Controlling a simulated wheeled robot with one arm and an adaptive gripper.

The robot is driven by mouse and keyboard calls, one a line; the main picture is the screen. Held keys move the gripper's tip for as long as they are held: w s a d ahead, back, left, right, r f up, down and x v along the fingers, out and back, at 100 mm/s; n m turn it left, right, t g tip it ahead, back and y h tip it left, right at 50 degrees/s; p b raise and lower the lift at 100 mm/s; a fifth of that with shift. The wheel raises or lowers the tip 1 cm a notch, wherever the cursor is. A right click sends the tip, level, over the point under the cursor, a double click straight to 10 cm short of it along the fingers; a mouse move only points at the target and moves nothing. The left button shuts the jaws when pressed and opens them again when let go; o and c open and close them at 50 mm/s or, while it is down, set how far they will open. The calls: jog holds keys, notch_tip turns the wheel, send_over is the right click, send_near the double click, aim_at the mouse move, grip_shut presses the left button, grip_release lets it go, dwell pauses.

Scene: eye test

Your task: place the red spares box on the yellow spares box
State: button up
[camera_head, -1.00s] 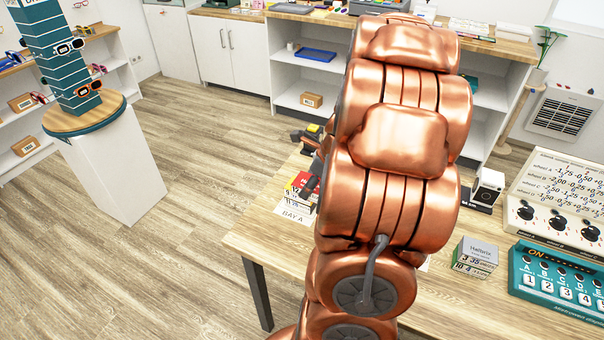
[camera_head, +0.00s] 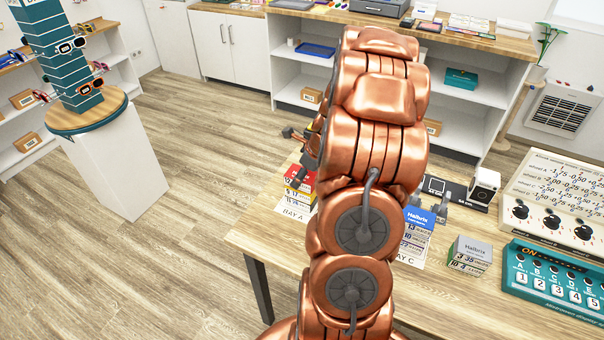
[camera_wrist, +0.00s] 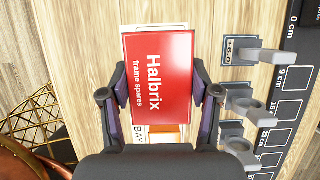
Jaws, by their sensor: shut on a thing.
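The red spares box (camera_wrist: 160,75), labelled "Halbrix frame spares", is between the fingers of my gripper (camera_wrist: 159,88) in the wrist view. The gripper is shut on its sides. In the head view, the red box (camera_head: 299,178) shows left of my arm, above or on white-sided, numbered boxes (camera_head: 299,194) at the BAY A sheet. I cannot tell whether it touches them. My arm hides much of the gripper in the head view. I cannot make out the yellow spares box in either current view; it may be hidden behind my arm or under the red box.
A blue-topped box stack (camera_head: 417,217) stands at BAY C, right of my arm. A grey box (camera_head: 470,252) stands farther right, beside the teal button panel (camera_head: 556,274). The table's front left is clear.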

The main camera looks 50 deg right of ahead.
jog(key=shift+f, duration=0.25)
jog(key=shift+f, duration=0.1)
jog(key=o, duration=1.2)
jog(key=b+v, duration=0.2)
jog(key=v, duration=0.8)
jog(key=shift+s+d+r, duration=0.1)
jog(key=shift+d+r, duration=0.05)
jog(key=shift+r, duration=0.1)
jog(key=shift+v, duration=0.85)
